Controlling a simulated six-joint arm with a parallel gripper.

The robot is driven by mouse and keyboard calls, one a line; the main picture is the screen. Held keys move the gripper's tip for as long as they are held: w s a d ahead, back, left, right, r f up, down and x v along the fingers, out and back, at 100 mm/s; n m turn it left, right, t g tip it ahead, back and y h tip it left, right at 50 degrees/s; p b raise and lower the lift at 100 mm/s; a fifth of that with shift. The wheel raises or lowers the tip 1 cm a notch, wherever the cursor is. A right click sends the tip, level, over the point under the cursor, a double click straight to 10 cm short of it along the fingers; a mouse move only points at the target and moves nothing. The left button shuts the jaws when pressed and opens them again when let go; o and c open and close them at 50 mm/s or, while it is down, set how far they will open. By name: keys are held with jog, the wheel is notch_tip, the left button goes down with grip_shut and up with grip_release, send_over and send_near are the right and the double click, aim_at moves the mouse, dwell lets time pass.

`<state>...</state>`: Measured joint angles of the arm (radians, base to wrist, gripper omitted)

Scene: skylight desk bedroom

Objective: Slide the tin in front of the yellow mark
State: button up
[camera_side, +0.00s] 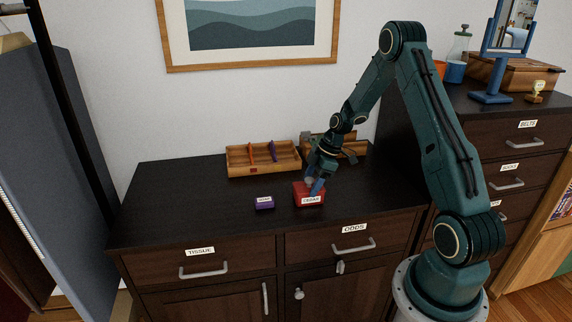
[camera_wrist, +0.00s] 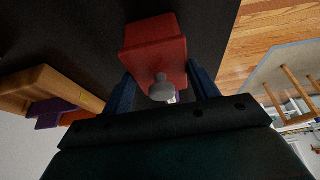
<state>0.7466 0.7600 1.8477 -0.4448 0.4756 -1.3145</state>
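A small red tin (camera_side: 310,200) with a white label and a pale knob stands on the dark dresser top near its front edge. The tin (camera_wrist: 155,45) also shows in the wrist view, with its grey knob toward me. My gripper (camera_side: 316,186) is low at the tin, over its back part. In the wrist view its two blue fingers (camera_wrist: 162,90) stand apart, on either side of the knob end. Whether they touch the tin cannot be told. A small yellowish patch (camera_wrist: 88,103) shows on a wooden tray in the wrist view; I cannot tell if it is the yellow mark.
A small purple labelled box (camera_side: 264,203) lies left of the tin. A wooden tray (camera_side: 236,165) with orange and purple dividers stands behind, against the wall. Another wooden holder (camera_side: 353,147) is behind my gripper. The dresser top (camera_side: 180,200) is clear at left.

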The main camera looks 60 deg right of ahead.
jog(key=shift+w+d, duration=0.8)
jog(key=shift+w, duration=1.6)
jog(key=shift+w+d, duration=0.8)
jog(key=shift+w, duration=1.55)
jog(key=shift+w+d, duration=0.8)
jog(key=shift+w, duration=1.6)
dwell(0.8)
